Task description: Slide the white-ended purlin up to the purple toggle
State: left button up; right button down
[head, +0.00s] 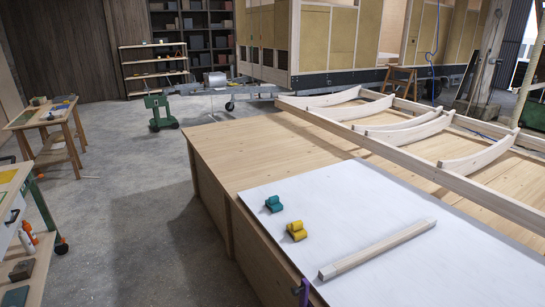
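A pale wooden purlin (378,250) lies on the white sheet on the workbench, running from lower left to upper right. Its near end (327,272) looks whitish grey, and its far end also looks pale. The purple toggle (304,291) is at the bench's front-left edge, partly cut by the bottom of the head view. It stands a short way below and left of the purlin's near end, with a gap between them. Neither of my grippers shows in the head view.
A teal block (273,203) and a yellow block (297,230) sit on the white sheet (300,195), left of the purlin. A timber frame with curved ribs (480,158) lies at the back right. The sheet around the purlin is otherwise clear. A tool cart (20,230) stands left.

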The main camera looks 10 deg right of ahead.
aim_at(329, 271)
jog(key=i+z, duration=0.15)
jog(key=z, duration=0.3)
jog(key=i+j+z, duration=0.15)
jog(key=z, duration=0.25)
jog(key=i+j+z, duration=0.1)
jog(key=z, duration=0.35)
